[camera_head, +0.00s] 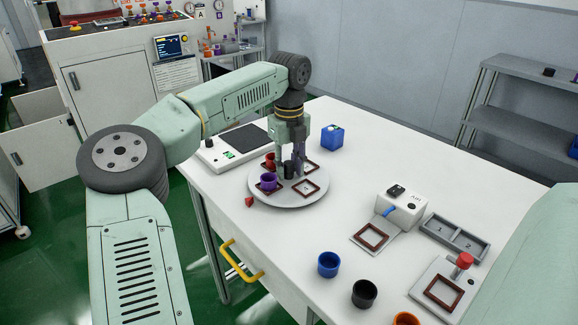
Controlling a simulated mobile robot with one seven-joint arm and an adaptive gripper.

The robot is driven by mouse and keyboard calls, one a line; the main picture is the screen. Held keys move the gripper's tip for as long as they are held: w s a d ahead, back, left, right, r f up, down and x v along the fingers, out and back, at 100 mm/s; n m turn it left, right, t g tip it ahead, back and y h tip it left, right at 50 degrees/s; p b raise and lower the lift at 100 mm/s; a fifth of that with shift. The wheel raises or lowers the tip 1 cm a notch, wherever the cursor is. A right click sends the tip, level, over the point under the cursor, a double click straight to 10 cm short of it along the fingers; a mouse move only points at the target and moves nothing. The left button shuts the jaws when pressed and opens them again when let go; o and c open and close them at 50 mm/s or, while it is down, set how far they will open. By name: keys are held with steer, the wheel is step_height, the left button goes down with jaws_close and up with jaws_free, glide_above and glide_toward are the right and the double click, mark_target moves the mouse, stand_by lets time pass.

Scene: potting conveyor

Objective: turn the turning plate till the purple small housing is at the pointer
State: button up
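The turning plate (291,202) is a round light-grey disc on the white table, with brown square frames on it. The purple small housing (268,182) stands in the front-left frame of the plate. A red housing (270,160) stands behind it on the plate. The red pointer (249,202) lies on the table just outside the plate's front-left edge, close to the purple housing but apart from it. My gripper (290,172) points down over the plate's middle. A dark upright piece shows between its fingers; I cannot tell whether they grip it.
A flat device with a dark top (245,139) is behind the plate, and a blue box (332,137) is behind right. Blue (328,264), black (364,293) and orange (406,319) cups stand in front. A white device (402,209) and grey tray (454,237) are right.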

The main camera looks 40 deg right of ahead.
mark_target(289, 162)
step_height(289, 162, up, 12)
stand_by(0.6)
stand_by(0.4)
